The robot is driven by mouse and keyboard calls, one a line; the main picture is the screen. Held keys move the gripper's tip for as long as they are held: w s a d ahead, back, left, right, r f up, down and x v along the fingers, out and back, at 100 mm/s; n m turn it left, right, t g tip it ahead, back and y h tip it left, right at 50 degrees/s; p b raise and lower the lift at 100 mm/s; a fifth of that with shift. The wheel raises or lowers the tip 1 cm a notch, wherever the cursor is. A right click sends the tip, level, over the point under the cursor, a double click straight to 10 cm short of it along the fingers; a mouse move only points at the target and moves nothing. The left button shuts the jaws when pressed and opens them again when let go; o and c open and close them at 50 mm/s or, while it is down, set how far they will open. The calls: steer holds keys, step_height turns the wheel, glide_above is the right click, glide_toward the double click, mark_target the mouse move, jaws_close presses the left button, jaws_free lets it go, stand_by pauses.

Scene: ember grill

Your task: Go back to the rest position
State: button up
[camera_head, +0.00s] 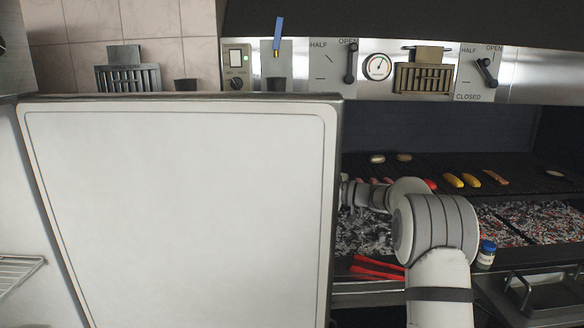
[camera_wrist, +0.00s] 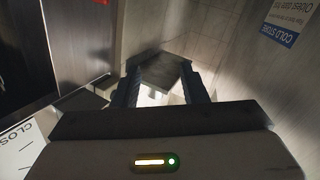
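My gripper (camera_wrist: 161,78) shows in the wrist view with its two dark fingers well apart. I see nothing clearly held between them; a grey flat shape lies beyond the fingertips, and I cannot tell what it is. In the head view my arm reaches left over the grill, and its end is hidden behind a large white door panel (camera_head: 180,200).
The panel fills the left of the head view. The grill rack (camera_head: 520,180) with sausages and yellow food (camera_head: 453,180) lies right, above coals (camera_head: 530,222). Red tongs (camera_head: 378,268) and a small blue-capped jar (camera_head: 486,254) are near the front edge. A "COLD STORE" sign (camera_wrist: 285,28) is on a wall.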

steer(key=s+d+r+m+t+h+b, duration=0.2)
steer(key=s+d+r+m+t+h, duration=0.1)
steer(key=d+r+m+t+h, duration=0.55)
steer(key=s+d+f+m+g+h+b, duration=0.1)
steer(key=s+d+f+m+h, duration=0.15)
steer(key=s+h, duration=0.2)
steer(key=s+d+f+m+h+b, duration=0.1)
steer(key=s+f+m+h, duration=0.1)
steer(key=s+f+h, duration=0.3)
steer(key=s+f+m+g, duration=0.1)
steer(key=s+f+g, duration=0.2)
steer(key=s, duration=0.8)
steer(key=s+a+f+m+g+y+b, duration=0.1)
steer(key=s+f+g, duration=0.3)
steer(key=s+f, duration=0.4)
steer(key=s+f+m+g+b, duration=0.1)
steer(key=s+f+g, duration=0.3)
steer(key=s, duration=1.1)
step_height(320, 180, down, 2)
steer(key=shift+s+a+f+y, duration=0.1)
steer(key=shift+s+a+y, duration=0.05)
steer(key=shift+a+y, duration=0.2)
